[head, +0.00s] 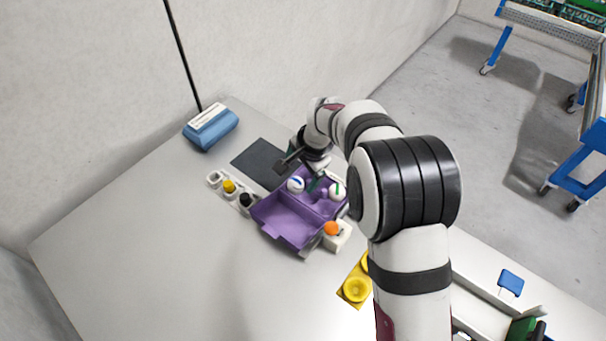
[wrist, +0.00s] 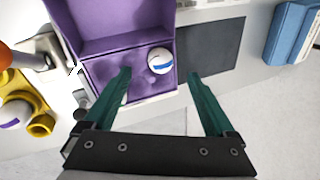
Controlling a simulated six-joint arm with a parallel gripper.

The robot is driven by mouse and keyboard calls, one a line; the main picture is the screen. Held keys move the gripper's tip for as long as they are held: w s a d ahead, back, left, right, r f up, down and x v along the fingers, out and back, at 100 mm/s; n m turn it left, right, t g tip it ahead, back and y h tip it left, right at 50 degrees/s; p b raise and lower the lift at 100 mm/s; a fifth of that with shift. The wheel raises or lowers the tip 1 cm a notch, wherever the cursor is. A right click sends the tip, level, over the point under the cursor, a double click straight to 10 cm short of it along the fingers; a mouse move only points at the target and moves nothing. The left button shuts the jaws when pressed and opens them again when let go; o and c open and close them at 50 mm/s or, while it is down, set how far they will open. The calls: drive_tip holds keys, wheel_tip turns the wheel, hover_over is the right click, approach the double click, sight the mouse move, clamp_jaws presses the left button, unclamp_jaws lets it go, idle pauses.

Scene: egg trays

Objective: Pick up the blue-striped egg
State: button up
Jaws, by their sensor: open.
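The blue-striped egg (head: 296,184) is white with a blue band and sits in the open purple egg carton (head: 287,222).
An orange egg (head: 331,228) sits on a white holder beside the carton. A yellow holder (head: 356,290) stands nearer the front. A white holder with a yellow egg (head: 229,187) and a dark egg (head: 246,199) is left. A blue box (head: 211,129) stands behind. The left tabletop is clear.

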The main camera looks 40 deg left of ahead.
sight(297, 182)
drive_tip(key=x, duration=0.6)
drive_tip(key=shift+w+f, duration=0.25)
drive_tip(key=shift+f, duration=0.15)
drive_tip(key=c, duration=0.9)
